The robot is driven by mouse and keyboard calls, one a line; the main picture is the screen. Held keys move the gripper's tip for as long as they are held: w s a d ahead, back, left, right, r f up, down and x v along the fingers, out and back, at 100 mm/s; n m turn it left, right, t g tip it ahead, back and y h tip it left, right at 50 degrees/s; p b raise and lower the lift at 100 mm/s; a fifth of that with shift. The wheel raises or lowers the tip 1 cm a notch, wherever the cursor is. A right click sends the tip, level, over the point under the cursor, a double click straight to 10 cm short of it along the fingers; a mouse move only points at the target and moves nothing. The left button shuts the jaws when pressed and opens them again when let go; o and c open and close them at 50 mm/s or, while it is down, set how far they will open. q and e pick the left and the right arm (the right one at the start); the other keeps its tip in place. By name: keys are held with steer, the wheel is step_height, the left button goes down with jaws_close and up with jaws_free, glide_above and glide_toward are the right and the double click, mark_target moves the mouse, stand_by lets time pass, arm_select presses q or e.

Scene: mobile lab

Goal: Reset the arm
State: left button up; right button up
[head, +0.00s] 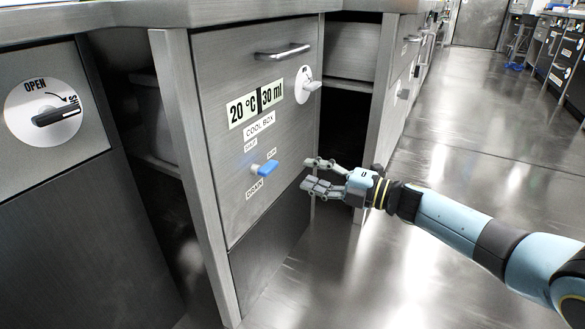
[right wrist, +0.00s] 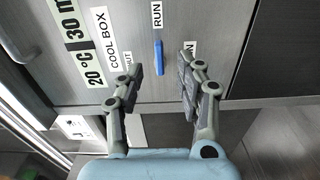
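My right arm (head: 455,217) reaches in from the right in the head view. Its gripper (head: 307,174) is open and empty, a short way right of a blue-handled knob (head: 264,168) on the cool box front (head: 225,185). In the right wrist view the blue handle (right wrist: 159,57) shows between and beyond the two fingers of the right gripper (right wrist: 160,80), pointing toward the RUN label (right wrist: 157,15). The fingers appear apart from the handle. My left gripper is not in view.
The cool box has a drawer handle (head: 283,51) and a white round dial (head: 308,84) above the knob. A dial marked OPEN (head: 43,112) is on the left cabinet. Open floor (head: 440,130) lies to the right.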

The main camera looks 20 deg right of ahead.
steer(key=shift+v, duration=1.1)
steer(key=shift+s+f, duration=0.1)
